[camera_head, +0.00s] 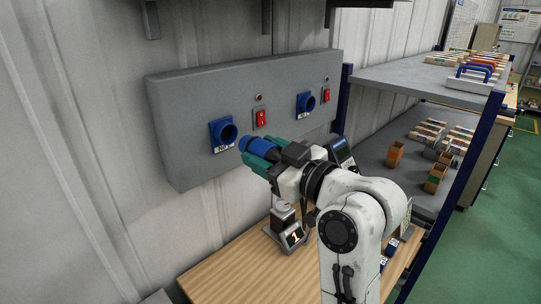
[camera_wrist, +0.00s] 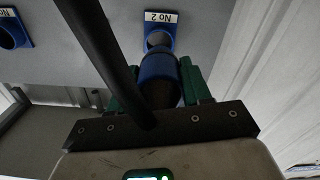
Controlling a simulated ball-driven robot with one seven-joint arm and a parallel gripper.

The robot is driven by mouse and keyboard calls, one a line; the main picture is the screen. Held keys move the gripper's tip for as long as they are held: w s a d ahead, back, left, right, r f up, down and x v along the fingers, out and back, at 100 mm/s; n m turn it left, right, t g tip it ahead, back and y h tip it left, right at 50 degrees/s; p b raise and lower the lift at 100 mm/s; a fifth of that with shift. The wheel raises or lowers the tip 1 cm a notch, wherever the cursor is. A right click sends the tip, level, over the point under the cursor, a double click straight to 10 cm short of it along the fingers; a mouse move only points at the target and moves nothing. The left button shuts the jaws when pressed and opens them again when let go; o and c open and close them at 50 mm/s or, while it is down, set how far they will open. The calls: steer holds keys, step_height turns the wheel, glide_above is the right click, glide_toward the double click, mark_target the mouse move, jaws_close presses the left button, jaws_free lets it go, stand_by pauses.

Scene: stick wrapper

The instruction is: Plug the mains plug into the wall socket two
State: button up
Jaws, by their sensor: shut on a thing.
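Wall socket two (camera_head: 223,133) is a blue round socket on the left part of the grey wall panel. It also shows in the wrist view (camera_wrist: 159,40) with its "No 2" label upside down. My gripper (camera_head: 262,150) has green fingers shut on the blue mains plug (camera_head: 257,146). In the wrist view the plug (camera_wrist: 158,68) points at socket two, its front end just short of the opening. A small gap seems to remain in the head view. The plug's pins are hidden.
A second blue socket (camera_head: 305,103) is on the panel to the right, with red switches (camera_head: 261,118) beside the sockets. A thick black cable (camera_wrist: 100,45) crosses the wrist view. A wooden bench (camera_head: 235,278) lies below, and shelving (camera_head: 410,78) stands to the right.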

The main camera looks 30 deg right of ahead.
mark_target(251, 146)
steer(key=shift+x, duration=2.05)
steer(key=shift+x, duration=1.7)
stand_by(0.5)
steer(key=o, duration=1.2)
steer(key=shift+o, duration=0.2)
steer(key=b+v, duration=0.2)
steer(key=v, duration=0.9)
